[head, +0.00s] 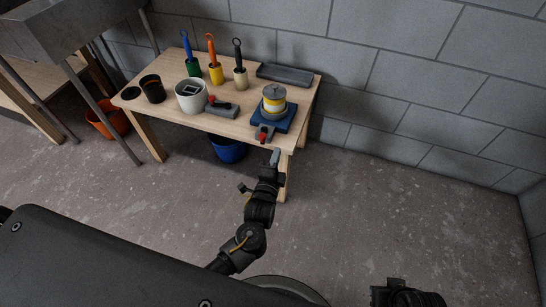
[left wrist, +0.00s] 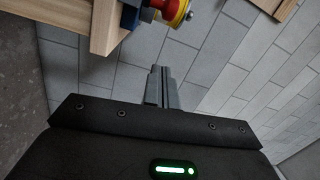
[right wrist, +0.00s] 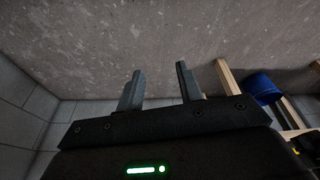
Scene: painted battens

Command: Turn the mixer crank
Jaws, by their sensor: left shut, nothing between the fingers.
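A yellow-and-white can (head: 273,103) with a grey lid sits on a blue base (head: 286,121) at the table's right front corner. A small grey part with a red piece (head: 263,137) is at the table's front edge; a red-and-yellow knob (left wrist: 175,11) shows at the top of the left wrist view. I cannot tell which part is the crank. My left gripper (head: 275,156) is shut and empty, just below and in front of the red piece, apart from it. My right gripper (right wrist: 159,70) is open and empty, away from the table.
The wooden table (head: 165,120) also holds a white bucket (head: 190,97), a black cup (head: 152,89), several upright brushes, a grey tray (head: 285,75) and a grey piece with a red knob (head: 222,108). A blue bucket (head: 228,150) stands underneath. Floor right of the table is clear.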

